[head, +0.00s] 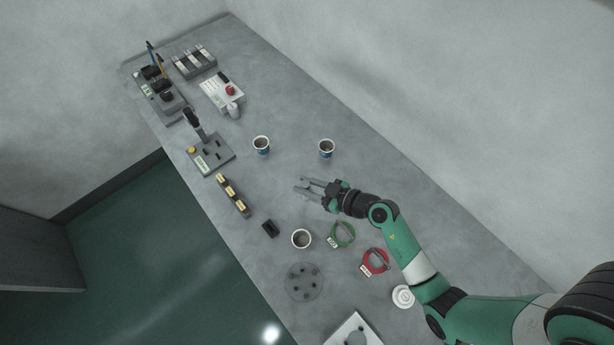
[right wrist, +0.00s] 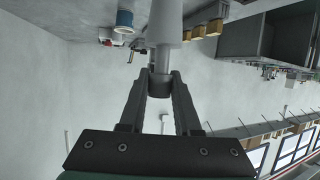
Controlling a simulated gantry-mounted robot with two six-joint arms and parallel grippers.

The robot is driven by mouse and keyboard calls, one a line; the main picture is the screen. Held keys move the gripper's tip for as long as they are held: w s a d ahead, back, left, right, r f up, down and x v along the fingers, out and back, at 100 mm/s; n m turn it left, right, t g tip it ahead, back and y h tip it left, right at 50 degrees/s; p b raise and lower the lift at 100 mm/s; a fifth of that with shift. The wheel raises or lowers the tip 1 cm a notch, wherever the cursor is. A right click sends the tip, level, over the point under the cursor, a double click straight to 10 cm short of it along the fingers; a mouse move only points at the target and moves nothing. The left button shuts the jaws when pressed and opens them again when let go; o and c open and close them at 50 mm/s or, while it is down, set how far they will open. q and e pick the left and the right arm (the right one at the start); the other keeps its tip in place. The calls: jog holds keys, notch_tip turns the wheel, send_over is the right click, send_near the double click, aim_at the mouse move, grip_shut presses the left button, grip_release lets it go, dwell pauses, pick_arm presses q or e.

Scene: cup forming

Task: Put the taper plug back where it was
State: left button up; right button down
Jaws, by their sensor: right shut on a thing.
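My right gripper (head: 312,187) is above the table, left of the wrist and below the two far cups in the head view. In the right wrist view its fingers (right wrist: 160,85) are closed on the taper plug (right wrist: 165,22). The plug is pale and cylindrical with a narrower grey neck near the fingertips, and its wide body runs out of the top of that view. I cannot make the plug out clearly in the head view. My left gripper is not in view.
On the grey table stand cups (head: 261,144), (head: 327,148) and (head: 301,239). A green ring (head: 343,234), a red ring (head: 375,262), a round dark disc (head: 304,281) and a white round piece (head: 403,297) lie nearer. A lever fixture (head: 211,155) stands left.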

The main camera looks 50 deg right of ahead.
jog(key=w+d+f+b, duration=0.1)
jog(key=f+b, duration=0.1)
jog(key=f, duration=0.1)
jog(key=d+f+b, duration=0.1)
jog(key=f+b, duration=0.1)
jog(key=w+d+f+b, duration=0.1)
jog(key=f+b, duration=0.1)
jog(key=f, duration=0.1)
jog(key=shift+w+d+f, duration=0.15)
jog(key=shift+w+f, duration=0.15)
jog(key=shift+r, duration=0.15)
jog(key=c, duration=0.6)
grip_release()
jog(key=shift+f, duration=0.2)
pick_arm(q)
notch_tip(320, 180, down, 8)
